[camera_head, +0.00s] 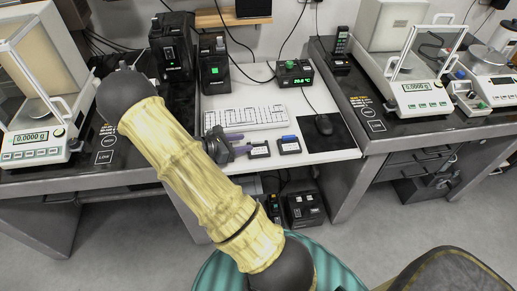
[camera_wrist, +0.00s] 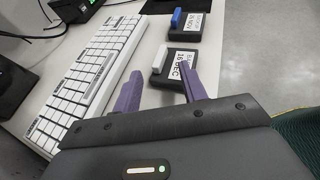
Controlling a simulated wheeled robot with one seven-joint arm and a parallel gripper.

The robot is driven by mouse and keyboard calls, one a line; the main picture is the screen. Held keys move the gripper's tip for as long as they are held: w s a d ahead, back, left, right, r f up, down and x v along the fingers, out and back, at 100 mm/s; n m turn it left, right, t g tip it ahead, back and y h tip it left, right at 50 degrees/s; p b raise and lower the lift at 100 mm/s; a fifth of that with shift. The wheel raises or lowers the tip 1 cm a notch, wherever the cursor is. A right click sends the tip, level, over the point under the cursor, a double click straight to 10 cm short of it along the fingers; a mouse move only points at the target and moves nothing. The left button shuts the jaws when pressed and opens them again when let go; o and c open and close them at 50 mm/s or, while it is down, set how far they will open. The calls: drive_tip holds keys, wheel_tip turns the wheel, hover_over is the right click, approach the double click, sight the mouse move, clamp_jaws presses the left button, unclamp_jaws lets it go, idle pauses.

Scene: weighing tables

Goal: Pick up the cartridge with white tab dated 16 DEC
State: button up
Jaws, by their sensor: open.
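The cartridge with the white tab (camera_wrist: 181,57) is a dark block with a white label reading 16 DEC. It lies on the white table just ahead of my fingertips, and the near part is partly hidden by the right finger. It also shows in the head view (camera_head: 259,151). My gripper (camera_wrist: 157,77) is open, its two purple fingers apart with nothing between them. The white tab stands just beyond the gap between the fingertips. In the head view my gripper (camera_head: 238,143) is low over the table, left of this cartridge. I cannot tell whether it touches anything.
A second dark cartridge with a blue tab (camera_head: 289,145) lies to the right, and beyond in the wrist view (camera_wrist: 190,24). A white keyboard (camera_wrist: 95,68) lies close left of my fingers. Balances stand on both side tables.

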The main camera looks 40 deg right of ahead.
sight(253, 141)
drive_tip(key=x, duration=0.4)
drive_tip(key=shift+w+f, duration=0.15)
drive_tip(key=shift+w, duration=0.1)
clamp_jaws()
